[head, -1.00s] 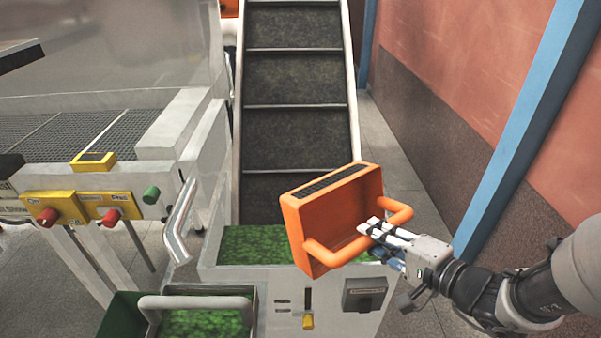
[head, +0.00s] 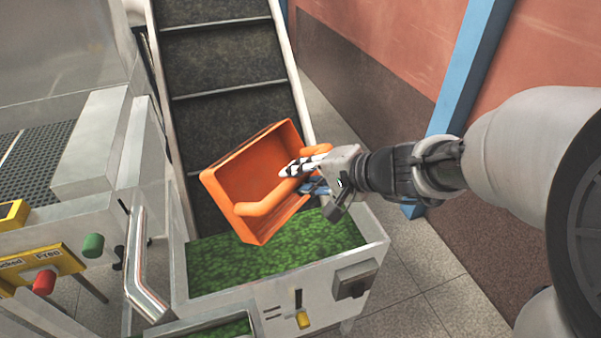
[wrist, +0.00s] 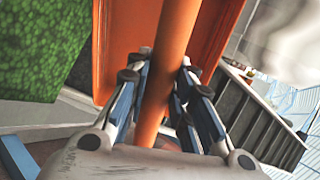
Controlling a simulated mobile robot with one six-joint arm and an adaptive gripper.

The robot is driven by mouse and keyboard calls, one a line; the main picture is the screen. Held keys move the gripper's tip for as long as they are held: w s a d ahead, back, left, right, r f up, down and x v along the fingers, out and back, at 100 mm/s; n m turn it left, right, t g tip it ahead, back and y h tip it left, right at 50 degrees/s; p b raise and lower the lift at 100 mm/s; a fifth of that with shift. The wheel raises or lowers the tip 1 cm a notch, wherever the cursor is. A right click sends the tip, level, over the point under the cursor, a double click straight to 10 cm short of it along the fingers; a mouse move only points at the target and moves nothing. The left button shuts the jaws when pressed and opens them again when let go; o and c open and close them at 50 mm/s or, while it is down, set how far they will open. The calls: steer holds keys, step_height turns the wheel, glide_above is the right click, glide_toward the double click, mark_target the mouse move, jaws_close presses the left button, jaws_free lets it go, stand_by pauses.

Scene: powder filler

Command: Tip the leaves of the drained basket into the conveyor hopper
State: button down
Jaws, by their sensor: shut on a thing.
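The orange basket (head: 247,172) is tilted on its side in the head view, its open side turned toward my arm. Its inside looks empty. My gripper (head: 301,170) is shut on its orange handle bar (head: 262,207); the wrist view shows the bar (wrist: 168,70) between the fingers (wrist: 163,100). The basket hangs over the conveyor hopper (head: 370,257), its lower edge just above or touching the green leaves (head: 215,268) there. The leaves also show at the left in the wrist view (wrist: 40,45). The basket hides part of the leaf bed.
The inclined conveyor belt (head: 230,60) rises behind the hopper. A blue post (head: 460,80) and red wall (head: 400,40) are at the right. Floor is free right of the hopper.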

steer(key=r+h, duration=0.1)
steer(key=w+a+r+g+h+p, duration=0.1)
steer(key=r, duration=0.1)
steer(key=shift+a+r, duration=0.1)
steer(key=shift+a, duration=0.05)
steer(key=p, duration=0.4)
steer(key=r+g+h+p, duration=0.1)
steer(key=p, duration=0.2)
steer(key=shift+w+a+p, duration=0.3)
steer(key=shift+p, duration=0.1)
steer(key=p, duration=0.3)
steer(key=shift+w+a+r+g, duration=0.15)
steer(key=shift+r+g, duration=0.05)
steer(key=shift+g, duration=0.2)
steer(key=p, duration=0.3)
steer(key=r+h+p, duration=0.1)
steer(key=p, duration=0.1)
steer(key=shift+w+a+g+p, duration=0.25)
steer(key=shift+a+g+p, duration=0.05)
steer(key=shift+g+p, duration=0.1)
steer(key=p, duration=0.5)
steer(key=shift+w+a+r+h, duration=0.15)
steer(key=shift+a+r+h, duration=0.1)
steer(key=shift+h, duration=0.15)
steer(key=p, duration=0.6)
steer(key=w+a+g+h+p, duration=0.1)
steer(key=p, duration=0.5)
steer(key=shift+w+a+r, duration=0.1)
steer(key=shift+w+r, duration=0.05)
steer(key=shift+r, duration=0.15)
